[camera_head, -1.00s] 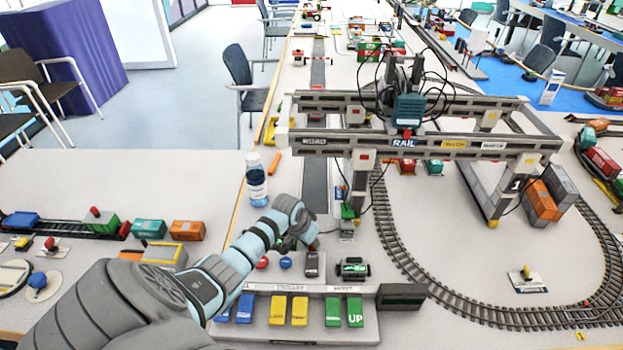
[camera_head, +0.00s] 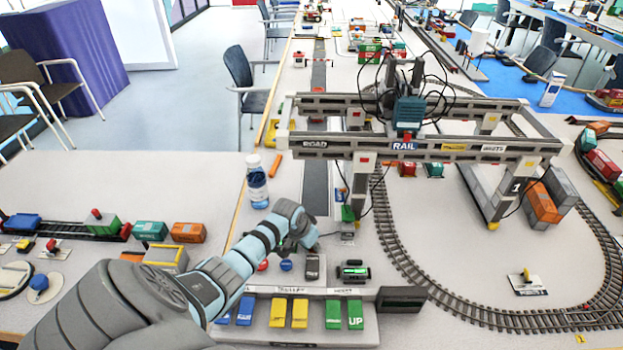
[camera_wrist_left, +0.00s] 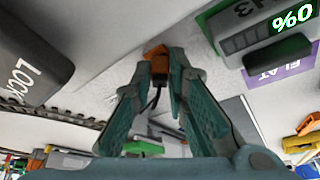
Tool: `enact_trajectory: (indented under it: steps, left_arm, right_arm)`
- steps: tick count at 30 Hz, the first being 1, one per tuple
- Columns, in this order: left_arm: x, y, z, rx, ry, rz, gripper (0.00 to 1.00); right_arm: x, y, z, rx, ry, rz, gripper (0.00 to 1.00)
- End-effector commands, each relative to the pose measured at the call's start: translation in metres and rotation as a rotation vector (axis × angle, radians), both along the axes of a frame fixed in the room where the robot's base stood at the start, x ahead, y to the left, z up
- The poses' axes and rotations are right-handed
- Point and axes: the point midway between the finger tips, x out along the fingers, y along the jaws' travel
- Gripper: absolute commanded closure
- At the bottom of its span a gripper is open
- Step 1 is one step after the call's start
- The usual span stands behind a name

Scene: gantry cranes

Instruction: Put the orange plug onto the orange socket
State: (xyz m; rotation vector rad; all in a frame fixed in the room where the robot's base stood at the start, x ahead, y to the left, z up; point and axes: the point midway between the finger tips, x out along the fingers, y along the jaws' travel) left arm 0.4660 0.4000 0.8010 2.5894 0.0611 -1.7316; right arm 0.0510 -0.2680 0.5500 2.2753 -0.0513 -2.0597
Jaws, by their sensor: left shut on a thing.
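My left gripper (camera_head: 308,238) is low over the control panel, beside the near leg of the crane. In the left wrist view its fingertips (camera_wrist_left: 158,66) are closed on the orange plug (camera_wrist_left: 157,52), a small orange block with a dark cable hanging from it. In the head view the gripper hides the plug. I cannot tell whether that orange is the socket. My right gripper is not in view.
The panel has a dark lock block (camera_head: 313,267), a small green-lit display (camera_head: 353,271) and several coloured keys (camera_head: 299,312). A water bottle (camera_head: 257,182) stands left of the road strip. The gantry crane (camera_head: 450,150) rises just beyond, with rail track (camera_head: 395,262) to the right.

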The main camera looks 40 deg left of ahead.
Motion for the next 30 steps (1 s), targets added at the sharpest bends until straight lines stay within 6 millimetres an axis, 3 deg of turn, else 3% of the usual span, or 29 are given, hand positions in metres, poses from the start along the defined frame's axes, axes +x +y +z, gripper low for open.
enact_trajectory:
  steps: [13, 14, 18, 25, 28, 30]
  left_arm:
    - [0.0004, -0.0001, -0.0016, 0.000, -0.001, 0.000, 1.00]
    - [0.0004, -0.0001, -0.0016, 0.000, -0.001, 0.000, 0.84]
    - [0.0004, -0.0002, -0.0016, 0.000, -0.001, 0.000, 0.62]
    - [0.0003, -0.0002, -0.0016, 0.000, 0.000, 0.000, 0.61]
    - [0.0003, -0.0002, -0.0016, 0.000, 0.000, 0.000, 0.45]
    - [0.0003, -0.0002, -0.0016, 0.000, 0.000, 0.000, 0.42]
  right_arm:
    - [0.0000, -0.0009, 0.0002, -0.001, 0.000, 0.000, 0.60]
    - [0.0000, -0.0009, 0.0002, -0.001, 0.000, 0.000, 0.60]
    - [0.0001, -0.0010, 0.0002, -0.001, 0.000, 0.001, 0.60]
    - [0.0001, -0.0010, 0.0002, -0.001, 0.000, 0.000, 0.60]
    - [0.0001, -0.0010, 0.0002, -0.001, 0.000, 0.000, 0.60]
    - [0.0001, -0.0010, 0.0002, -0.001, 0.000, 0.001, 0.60]
